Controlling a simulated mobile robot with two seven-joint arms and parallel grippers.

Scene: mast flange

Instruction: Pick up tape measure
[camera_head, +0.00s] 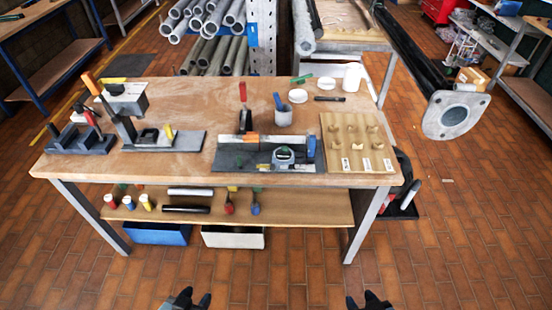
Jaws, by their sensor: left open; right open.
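The tape measure (283,156) looks like a small grey and teal rounded case. It sits on a dark mat (230,158) near the front edge of the wooden workbench (190,170), right of the middle. My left gripper (196,299) is at the bottom edge of the view, open and empty. My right gripper (361,301) is also at the bottom edge, open and empty. Both are low in the picture, in front of the bench and well apart from the tape measure.
Beside the tape measure lie a blue item (311,146) and an orange-and-white tool (251,139). A wooden board (335,130) with small pieces is to the right. Dark fixtures (165,139) stand left. A mast with a flange (455,115) juts in at right. Floor before the bench is clear.

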